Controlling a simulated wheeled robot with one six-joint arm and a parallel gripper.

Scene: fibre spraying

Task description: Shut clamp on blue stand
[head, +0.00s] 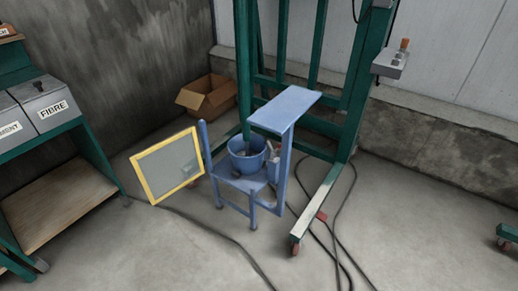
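The blue stand (239,183) is on the floor at the middle of the head view, in front of a tall green frame. It has a low shelf on short legs and a post rising to a flat blue top plate (285,110). A blue bucket (247,160) sits on the shelf, with something dark inside. A small greyish-blue item (273,168) is just right of the bucket; it is too small to tell whether it is the clamp, or whether it is open or shut. My gripper is not in view.
A yellow-framed screen (168,165) leans at the stand's left. A cardboard box (207,97) is behind. The green wheeled frame (320,200) reaches forward on the right, with black cables (333,235) on the floor. A bench with a FIBRE bin (48,105) is left. The front floor is otherwise clear.

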